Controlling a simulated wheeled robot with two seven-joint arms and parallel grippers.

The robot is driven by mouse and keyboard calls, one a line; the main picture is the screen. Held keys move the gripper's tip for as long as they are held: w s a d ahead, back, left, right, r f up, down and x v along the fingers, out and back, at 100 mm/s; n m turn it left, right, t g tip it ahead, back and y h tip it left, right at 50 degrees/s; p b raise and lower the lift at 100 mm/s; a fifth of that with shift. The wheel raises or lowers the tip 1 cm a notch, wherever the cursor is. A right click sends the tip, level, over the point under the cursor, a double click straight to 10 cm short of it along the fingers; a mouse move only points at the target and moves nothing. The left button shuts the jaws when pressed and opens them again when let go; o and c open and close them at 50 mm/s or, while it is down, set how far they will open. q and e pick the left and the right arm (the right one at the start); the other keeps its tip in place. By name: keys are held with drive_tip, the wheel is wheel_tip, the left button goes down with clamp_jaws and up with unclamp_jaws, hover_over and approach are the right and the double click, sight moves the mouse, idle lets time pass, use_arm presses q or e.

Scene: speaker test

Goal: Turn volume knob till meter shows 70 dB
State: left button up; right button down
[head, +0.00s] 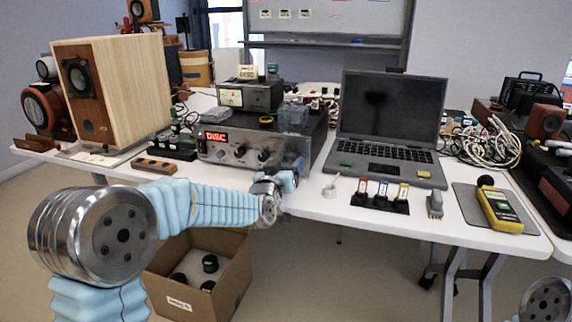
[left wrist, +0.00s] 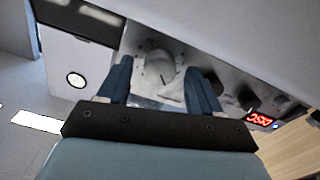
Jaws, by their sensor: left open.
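The amplifier (head: 222,154) stands on the table with a red lit display reading "DISC" and dark knobs on its front. My left gripper (head: 286,182) is at the right part of its front and hides that part. In the left wrist view a large silver-grey volume knob (left wrist: 160,68) lies between the open blue fingers of the left gripper (left wrist: 158,72); I cannot tell whether they touch it. The yellow sound meter (head: 500,211) with a black ball tip lies on a grey mat at the table's right; its reading is too small to read. My right gripper is out of view.
A wooden speaker (head: 125,88) stands at the left. An open laptop (head: 388,125) is right of the amplifier. Colored connectors (head: 381,192) and a grey plug (head: 435,204) lie near the front edge. A cardboard box (head: 212,265) is below the table.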

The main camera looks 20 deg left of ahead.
use_arm(q)
drive_tip(key=shift+c, duration=0.2)
drive_tip(key=c, duration=1)
drive_tip(key=shift+f+m+b, duration=0.15)
drive_tip(key=shift+m+b, duration=0.5)
drive_tip(key=shift+m, duration=0.65)
drive_tip(key=o, duration=1)
drive_tip(key=shift+o, duration=0.2)
drive_tip(key=s+b, duration=0.1)
drive_tip(key=s, duration=1.2)
drive_tip(key=shift+s+a, duration=0.2)
drive_tip(key=shift+s, duration=0.2)
